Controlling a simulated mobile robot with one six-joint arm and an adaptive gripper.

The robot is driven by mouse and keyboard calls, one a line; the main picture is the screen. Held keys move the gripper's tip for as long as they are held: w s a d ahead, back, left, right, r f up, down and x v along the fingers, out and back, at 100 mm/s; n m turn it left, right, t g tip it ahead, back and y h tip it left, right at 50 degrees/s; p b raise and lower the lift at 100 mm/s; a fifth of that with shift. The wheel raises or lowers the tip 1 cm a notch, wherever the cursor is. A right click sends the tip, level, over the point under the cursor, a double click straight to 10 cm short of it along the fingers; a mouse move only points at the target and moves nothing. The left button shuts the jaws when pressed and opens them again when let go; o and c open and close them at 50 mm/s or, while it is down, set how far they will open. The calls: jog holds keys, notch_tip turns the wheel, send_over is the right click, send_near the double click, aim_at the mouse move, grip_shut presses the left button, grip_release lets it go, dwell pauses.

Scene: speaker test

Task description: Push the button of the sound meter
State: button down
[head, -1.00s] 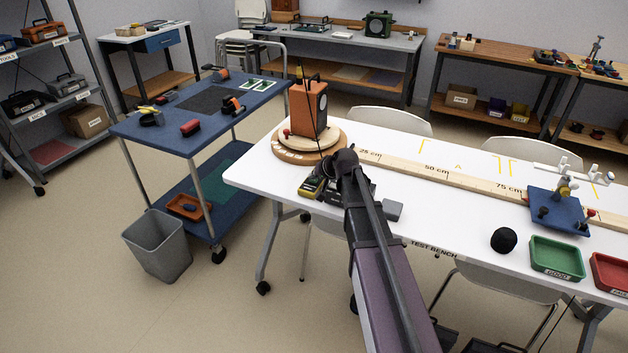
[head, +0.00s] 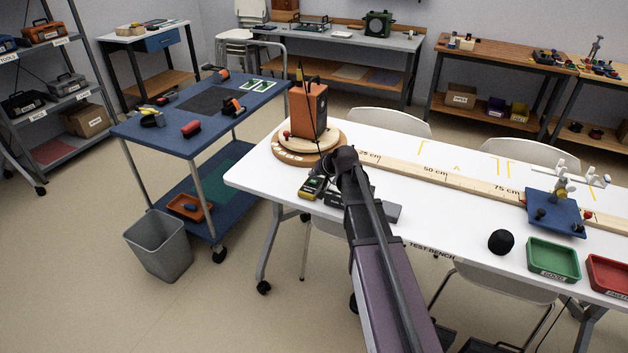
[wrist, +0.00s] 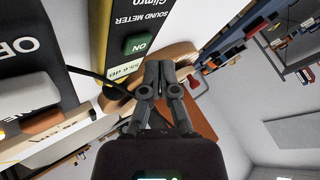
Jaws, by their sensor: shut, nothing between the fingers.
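The sound meter (head: 313,187) is a black and yellow device near the left end of the white test bench. In the wrist view the sound meter (wrist: 118,40) appears upside down, with its name, a small pale display and a green button (wrist: 140,43) marked ON. My gripper (wrist: 160,66) is shut and empty. Its fingertips appear just beside the green button; I cannot tell whether they touch the meter.
A dark device marked OFF (wrist: 22,55) lies beside the meter. An orange speaker (head: 308,108) stands on a round wooden base (head: 290,150) behind. A wooden ruler (head: 465,180) runs along the bench.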

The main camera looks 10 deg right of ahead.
aim_at(314, 182)
notch_tip(314, 182, up, 6)
jog(key=p, duration=0.6)
dwell(0.4)
dwell(0.4)
